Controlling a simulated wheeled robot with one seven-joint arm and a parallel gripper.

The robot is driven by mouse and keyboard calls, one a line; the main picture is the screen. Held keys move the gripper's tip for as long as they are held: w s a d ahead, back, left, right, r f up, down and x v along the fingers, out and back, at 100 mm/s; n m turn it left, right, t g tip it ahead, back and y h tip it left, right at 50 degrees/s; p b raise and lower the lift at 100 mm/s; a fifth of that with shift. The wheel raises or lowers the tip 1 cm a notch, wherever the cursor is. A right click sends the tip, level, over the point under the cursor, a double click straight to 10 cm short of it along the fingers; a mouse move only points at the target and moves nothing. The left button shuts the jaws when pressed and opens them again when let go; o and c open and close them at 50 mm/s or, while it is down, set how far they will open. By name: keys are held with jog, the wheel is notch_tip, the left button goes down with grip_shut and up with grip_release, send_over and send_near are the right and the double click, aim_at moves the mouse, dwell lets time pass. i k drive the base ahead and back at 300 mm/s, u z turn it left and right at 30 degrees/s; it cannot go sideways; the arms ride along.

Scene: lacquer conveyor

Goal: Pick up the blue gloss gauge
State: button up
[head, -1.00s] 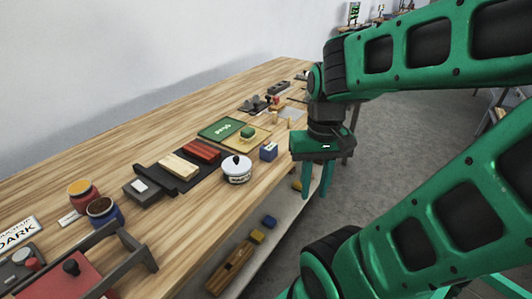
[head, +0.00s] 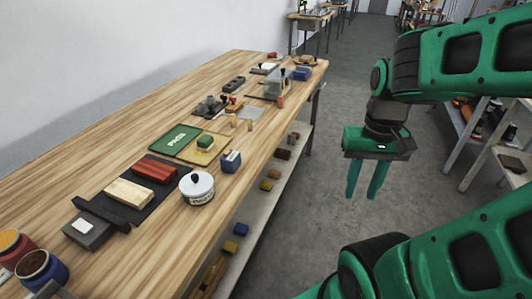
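My gripper (head: 363,192) hangs over the floor to the right of the table, fingers pointing down and apart. It is open and empty, clear of both blue things.
The wooden table (head: 110,160) holds the white pot (head: 197,188), a green PASS board (head: 176,141), red and cream blocks on a dark mat, and paint pots. A lower shelf (head: 250,215) holds small blocks. Grey floor lies clear between table and right-hand bench.

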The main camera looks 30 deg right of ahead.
aim_at(231, 164)
jog(key=z, duration=2.25)
jog(key=k, duration=1.55)
jog(key=u, duration=0.9)
jog(key=i, duration=1)
jog(key=z, duration=0.05)
